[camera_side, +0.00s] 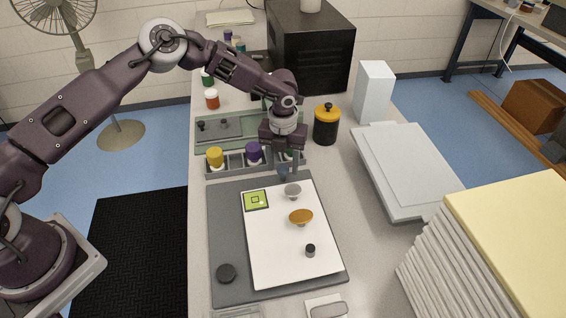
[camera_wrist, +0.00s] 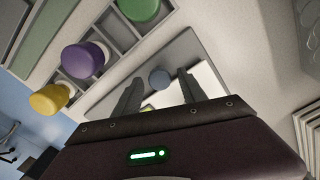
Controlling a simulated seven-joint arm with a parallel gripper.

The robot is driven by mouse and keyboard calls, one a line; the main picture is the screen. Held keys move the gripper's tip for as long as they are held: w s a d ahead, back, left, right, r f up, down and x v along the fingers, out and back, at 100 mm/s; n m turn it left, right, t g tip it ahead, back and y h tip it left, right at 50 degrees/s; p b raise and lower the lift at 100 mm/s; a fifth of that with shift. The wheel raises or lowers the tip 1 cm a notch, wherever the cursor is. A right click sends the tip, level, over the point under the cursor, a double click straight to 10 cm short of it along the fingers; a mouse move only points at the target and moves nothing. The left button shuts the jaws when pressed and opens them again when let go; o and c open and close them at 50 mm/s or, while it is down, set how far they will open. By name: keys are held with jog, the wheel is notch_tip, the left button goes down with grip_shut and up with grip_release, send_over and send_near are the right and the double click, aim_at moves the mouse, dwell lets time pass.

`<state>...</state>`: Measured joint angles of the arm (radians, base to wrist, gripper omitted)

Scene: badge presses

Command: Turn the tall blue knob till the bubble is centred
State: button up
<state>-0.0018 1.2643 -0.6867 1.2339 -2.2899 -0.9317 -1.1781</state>
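The blue knob (camera_side: 283,172) stands at the far edge of the white plate (camera_side: 265,245), partly hidden by my gripper (camera_side: 284,163) in the side view. In the wrist view the round blue-grey top of the knob (camera_wrist: 159,79) shows between and beyond the fingertips of my gripper (camera_wrist: 160,75). The fingers are apart, one on each side of it, with gaps showing. I cannot tell how far down they reach. The green square level (camera_side: 256,200) lies at the plate's left far corner. It has a dark square outline; a small pale spot appears near its lower right.
Grey (camera_side: 293,189), orange (camera_side: 301,216) and black (camera_side: 310,250) knobs stand on the plate. A grey rack behind holds yellow (camera_side: 215,157) and purple (camera_side: 253,152) capped items. A black jar (camera_side: 326,125) stands right of my gripper.

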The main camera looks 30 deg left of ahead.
grip_shut()
jog(key=m, duration=0.9)
jog(key=shift+m, duration=0.4)
jog(key=m, duration=0.4)
jog(key=shift+m, duration=2.5)
